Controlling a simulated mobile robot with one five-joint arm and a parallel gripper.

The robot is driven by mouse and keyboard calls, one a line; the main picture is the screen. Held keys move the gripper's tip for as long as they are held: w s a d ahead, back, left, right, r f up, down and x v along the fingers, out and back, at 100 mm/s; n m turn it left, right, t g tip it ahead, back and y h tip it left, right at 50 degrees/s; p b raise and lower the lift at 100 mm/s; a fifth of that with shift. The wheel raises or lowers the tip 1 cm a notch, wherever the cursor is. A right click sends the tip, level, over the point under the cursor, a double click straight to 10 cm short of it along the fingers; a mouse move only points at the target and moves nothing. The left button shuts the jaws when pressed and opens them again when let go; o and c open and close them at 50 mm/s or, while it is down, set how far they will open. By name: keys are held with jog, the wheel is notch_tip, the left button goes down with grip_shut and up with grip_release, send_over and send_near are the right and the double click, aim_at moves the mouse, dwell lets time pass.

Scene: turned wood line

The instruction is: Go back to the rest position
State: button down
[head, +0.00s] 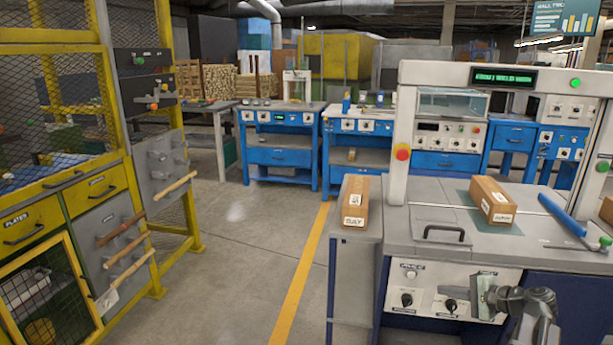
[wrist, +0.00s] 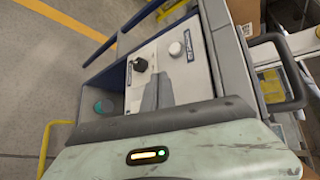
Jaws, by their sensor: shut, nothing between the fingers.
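My gripper (head: 447,291) is at the lower right of the head view, in front of the control panel (head: 418,276) of the grey machine. Its fingers point left, and the pale green palm is behind them. In the wrist view the dark fingers (wrist: 163,88) are together and hold nothing. They show against the panel, below a black knob (wrist: 140,64) and a white knob (wrist: 175,49). I cannot tell whether they touch the panel.
Two cardboard boxes (head: 356,201) (head: 493,200) and a blue bar (head: 561,214) lie on the machine's top. A yellow mesh rack (head: 113,183) with wooden-handled tools stands left. Blue workbenches (head: 277,155) stand behind. The floor (head: 235,235) between rack and machine is clear.

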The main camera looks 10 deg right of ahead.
jog(key=w+a+f+n+g+y, duration=0.1)
jog(key=w+a+f+n+g, duration=0.1)
jog(key=a, duration=0.8)
jog(key=w+a+f+n+g, duration=0.2)
jog(key=a, duration=0.8)
jog(key=w+a+f+n+g+y, duration=0.1)
jog(key=w+a+f+n+g, duration=0.1)
jog(key=a, duration=0.7)
jog(key=s+a+f+n+g+h, duration=0.2)
jog(key=s+a+f+n+h, duration=0.15)
jog(key=a, duration=0.25)
jog(key=s+a+f+n+g+h, duration=0.25)
jog(key=s+a+n, duration=0.2)
jog(key=a, duration=0.25)
jog(key=s+d+f+n+h, duration=0.1)
jog(key=s+d+f+h, duration=0.1)
jog(key=d, duration=0.5)
notch_tip(320, 180, up, 28)
jog(key=p, duration=2.8)
jog(key=shift+a+r+n+g, duration=0.2)
jog(key=shift+a+n+g, duration=0.1)
jog(key=shift+g, duration=0.05)
jog(key=shift+f, duration=0.1)
